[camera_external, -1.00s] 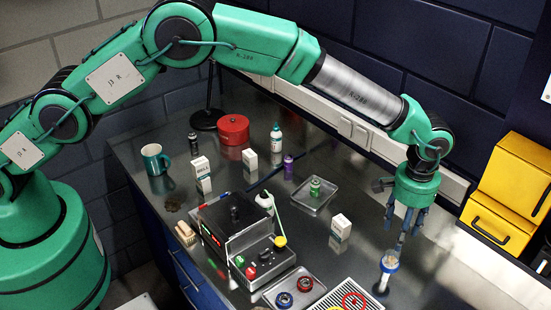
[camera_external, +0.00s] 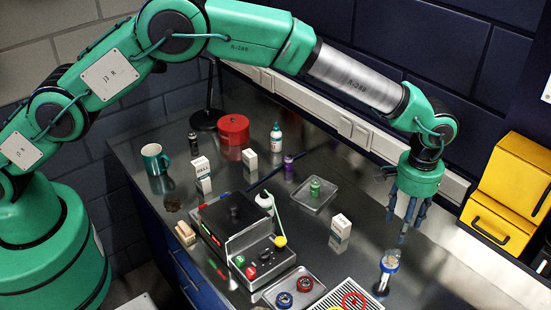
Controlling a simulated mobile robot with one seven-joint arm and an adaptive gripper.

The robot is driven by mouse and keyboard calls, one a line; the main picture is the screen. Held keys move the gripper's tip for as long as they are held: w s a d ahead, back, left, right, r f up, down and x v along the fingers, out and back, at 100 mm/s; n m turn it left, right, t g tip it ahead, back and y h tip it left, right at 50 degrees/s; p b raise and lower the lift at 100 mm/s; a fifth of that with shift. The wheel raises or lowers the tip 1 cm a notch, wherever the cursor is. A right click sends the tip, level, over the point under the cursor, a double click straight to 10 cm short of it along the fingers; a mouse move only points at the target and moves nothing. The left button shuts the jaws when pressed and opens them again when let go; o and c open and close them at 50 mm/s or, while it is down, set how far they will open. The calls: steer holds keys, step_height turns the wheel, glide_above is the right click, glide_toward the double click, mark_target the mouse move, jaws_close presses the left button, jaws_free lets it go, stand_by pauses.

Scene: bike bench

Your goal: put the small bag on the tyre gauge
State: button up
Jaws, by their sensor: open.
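My gripper (camera_external: 405,222) is open and points down above the right part of the dark bench. I see nothing held between its fingers. I cannot make out the tyre gauge for certain.
A black device (camera_external: 235,225) with lit displays stands mid-bench. Around it are a white box (camera_external: 341,228), a tray with a green bottle (camera_external: 327,204), and a tray with red and blue round parts (camera_external: 270,294). Yellow bins (camera_external: 507,185) stand at right. The bench below my gripper is largely clear.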

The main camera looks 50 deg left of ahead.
steer(key=a+r+t, duration=0.1)
steer(key=a+r, duration=1.5)
steer(key=r, duration=0.2)
steer(key=s+a+r+t+h, duration=0.1)
steer(key=s+a+r, duration=0.4)
steer(key=a+r, duration=0.3)
steer(key=s+a+r+t, duration=0.1)
steer(key=s+a+r, duration=0.45)
steer(key=a, duration=0.45)
steer(key=s+a+r+t, duration=0.1)
steer(key=s+a+r, duration=0.2)
steer(key=s+a, duration=0.45)
steer(key=s+a+r, duration=0.3)
steer(key=s+a, duration=0.4)
steer(key=s, duration=0.1)
steer(key=s+a+f+t, duration=0.1)
steer(key=s+a, duration=0.3)
steer(key=s, duration=0.5)
steer(key=s+a+f+y, duration=0.1)
steer(key=s+a+f, duration=0.3)
steer(key=s, duration=0.4)
steer(key=shift+s+a+t, duration=0.4)
steer(key=shift+a, duration=0.05)
steer(key=shift+f, duration=0.2)
